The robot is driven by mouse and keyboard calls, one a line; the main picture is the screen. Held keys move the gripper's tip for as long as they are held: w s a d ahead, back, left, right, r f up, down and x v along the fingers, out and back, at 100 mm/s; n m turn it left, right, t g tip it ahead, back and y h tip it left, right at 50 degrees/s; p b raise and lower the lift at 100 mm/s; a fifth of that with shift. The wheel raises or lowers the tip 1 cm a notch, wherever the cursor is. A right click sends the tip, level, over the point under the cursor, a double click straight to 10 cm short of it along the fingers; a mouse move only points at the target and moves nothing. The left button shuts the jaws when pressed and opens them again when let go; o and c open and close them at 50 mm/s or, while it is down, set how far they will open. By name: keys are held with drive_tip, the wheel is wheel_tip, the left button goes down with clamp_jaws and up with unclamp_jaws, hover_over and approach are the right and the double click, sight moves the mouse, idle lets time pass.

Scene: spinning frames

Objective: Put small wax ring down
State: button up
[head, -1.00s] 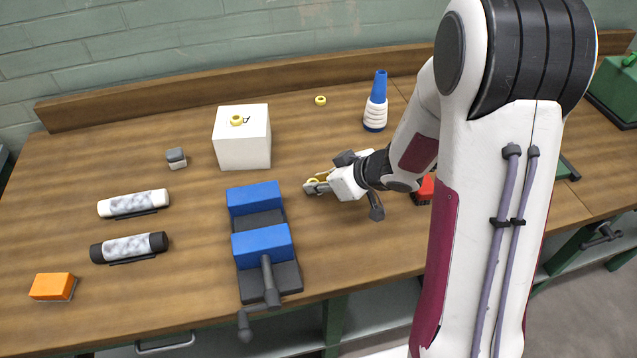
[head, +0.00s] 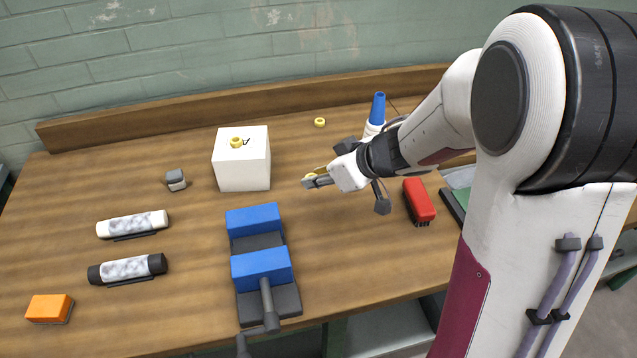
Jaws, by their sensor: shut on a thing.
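My gripper (head: 311,181) is over the middle of the workbench (head: 200,290), behind and right of the blue vise. It is shut on a small yellow wax ring (head: 311,176), which shows only in part between the fingertips. I cannot tell how high the ring is above the bench. A third yellow ring (head: 320,122) lies on the bench near the back board.
A blue vise (head: 262,265) stands in front of my gripper. A red brush (head: 419,200) is to the right. A blue and white cone (head: 377,112) is partly hidden behind my arm. Bench to the left holds white and black cylinders, an orange block and a small grey block.

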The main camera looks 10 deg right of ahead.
drive_tip(key=shift+r, duration=0.3)
idle(0.5)
drive_tip(key=w+a+r+n+g+y, duration=0.1)
drive_tip(key=w+a+r+n, duration=0.1)
drive_tip(key=w+a+r, duration=1)
drive_tip(key=shift+w+a+r, duration=0.3)
drive_tip(key=shift+w+r, duration=0.4)
drive_tip(key=shift+w, duration=0.3)
idle(0.3)
